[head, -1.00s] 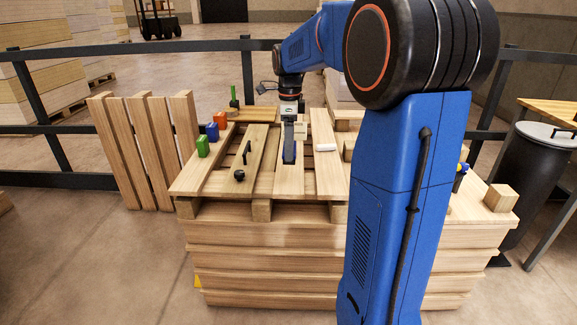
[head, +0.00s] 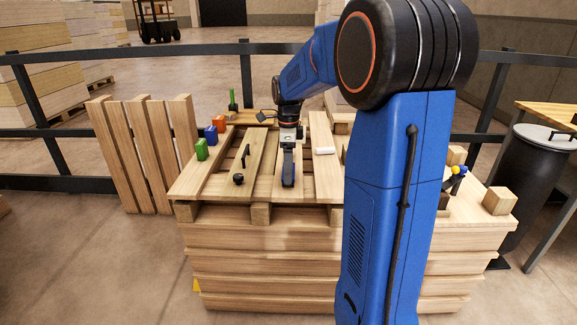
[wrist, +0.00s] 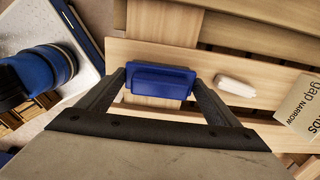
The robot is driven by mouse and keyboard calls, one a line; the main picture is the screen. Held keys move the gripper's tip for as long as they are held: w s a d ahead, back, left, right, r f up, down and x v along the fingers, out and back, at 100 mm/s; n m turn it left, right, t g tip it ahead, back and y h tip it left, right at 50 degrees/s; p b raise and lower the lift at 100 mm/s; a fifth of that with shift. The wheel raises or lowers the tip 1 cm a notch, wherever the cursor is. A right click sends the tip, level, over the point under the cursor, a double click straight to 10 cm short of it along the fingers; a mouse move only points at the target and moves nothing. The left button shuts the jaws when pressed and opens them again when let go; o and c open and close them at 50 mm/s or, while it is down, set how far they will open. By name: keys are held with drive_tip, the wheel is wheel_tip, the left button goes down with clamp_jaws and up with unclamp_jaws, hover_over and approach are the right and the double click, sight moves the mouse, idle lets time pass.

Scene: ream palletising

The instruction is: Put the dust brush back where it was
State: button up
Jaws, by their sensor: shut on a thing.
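A dark blue block-shaped thing, apparently the dust brush (wrist: 160,82), is clamped between the two fingers of my gripper (wrist: 158,88) in the wrist view. I cannot tell whether the brush touches the slat. Its underside is hidden.
A white block (head: 323,150) lies on the slat to the right. A black round knob (head: 239,179) lies on a left slat. A printed card (wrist: 301,108) shows at right.

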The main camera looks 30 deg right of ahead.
drive_tip(key=o, duration=1.1)
wheel_tip(320, 180, up, 12)
drive_tip(key=shift+r, duration=0.15)
drive_tip(key=s+a+f+n+t, duration=0.1)
drive_tip(key=s+a+f+n, duration=0.3)
drive_tip(key=s+n, duration=0.4)
drive_tip(key=s+a+f+n+t, duration=0.2)
drive_tip(key=s+a+f+n, duration=0.2)
drive_tip(key=s, duration=0.8)
drive_tip(key=s+a+f+n+t, duration=0.1)
drive_tip(key=s+a+f+n, duration=0.2)
drive_tip(key=s+a+n, duration=0.4)
drive_tip(key=s+n, duration=0.3)
drive_tip(key=n, duration=0.2)
drive_tip(key=shift+a+f+n+t, duration=0.4)
drive_tip(key=shift+s, duration=0.1)
